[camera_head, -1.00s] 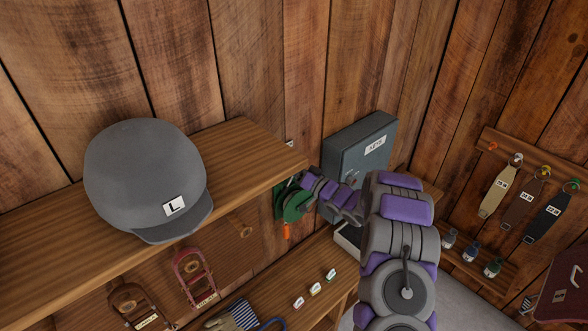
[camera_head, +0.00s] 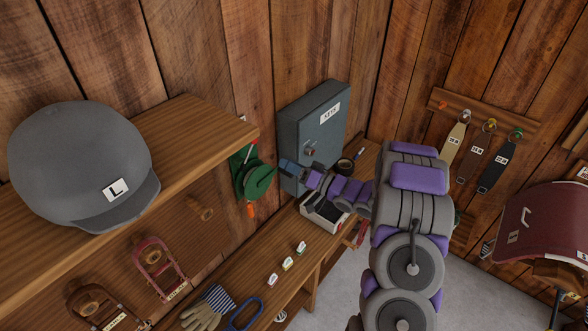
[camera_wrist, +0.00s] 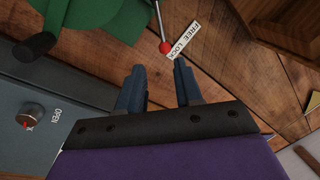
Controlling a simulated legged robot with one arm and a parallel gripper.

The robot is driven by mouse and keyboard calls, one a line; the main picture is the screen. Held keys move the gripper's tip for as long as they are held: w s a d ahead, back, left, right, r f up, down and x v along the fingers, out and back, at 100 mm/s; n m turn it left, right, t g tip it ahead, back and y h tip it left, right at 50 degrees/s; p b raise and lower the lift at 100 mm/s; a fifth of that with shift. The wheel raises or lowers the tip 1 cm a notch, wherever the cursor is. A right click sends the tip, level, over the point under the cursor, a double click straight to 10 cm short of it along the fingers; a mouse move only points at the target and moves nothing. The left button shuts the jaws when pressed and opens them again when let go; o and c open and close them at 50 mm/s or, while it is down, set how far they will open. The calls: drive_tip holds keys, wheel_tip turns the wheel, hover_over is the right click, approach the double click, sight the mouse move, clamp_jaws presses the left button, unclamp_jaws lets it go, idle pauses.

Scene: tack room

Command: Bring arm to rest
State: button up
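My purple and grey arm (camera_head: 412,205) reaches forward from the lower right. My gripper (camera_head: 283,165) is in front of the grey-blue key box (camera_head: 318,130), just right of the green reel (camera_head: 255,180). In the wrist view my gripper (camera_wrist: 159,65) has its two blue fingers apart, with nothing between them. A red-tipped lever (camera_wrist: 165,46) and a label reading "FREE LOCK" (camera_wrist: 183,40) show just beyond the fingertips. I cannot tell whether the fingers touch anything.
A grey cap marked L (camera_head: 85,165) sits on the upper wooden shelf (camera_head: 195,130) at left. Straps (camera_head: 485,155) hang on the right wall. Grey floor (camera_head: 480,295) is clear at lower right.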

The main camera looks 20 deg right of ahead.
drive_tip(key=shift+s+d+f, duration=0.1)
drive_tip(key=shift+s+d, duration=0.25)
drive_tip(key=shift+s, duration=0.15)
drive_tip(key=w+d+f+g+h+b, duration=0.25)
drive_tip(key=w+h+b, duration=0.2)
drive_tip(key=h, duration=0.35)
drive_tip(key=s+d+f+m+g+h+b, duration=0.15)
drive_tip(key=s+g+h+b, duration=0.35)
drive_tip(key=s, duration=0.5)
drive_tip(key=s+a+f+g+b, duration=0.2)
drive_tip(key=s+a, duration=0.3)
drive_tip(key=s, duration=0.8)
drive_tip(key=s+a+f+n+g+b, duration=0.1)
drive_tip(key=s+a+g+b, duration=0.3)
drive_tip(key=s, duration=0.9)
drive_tip(key=s+a+f+n+g+y+b, duration=0.1)
drive_tip(key=s+a+f+g+b, duration=0.2)
drive_tip(key=s+a, duration=0.5)
drive_tip(key=s, duration=0.5)
drive_tip(key=shift+f+b, duration=0.35)
drive_tip(key=shift+b, duration=0.05)
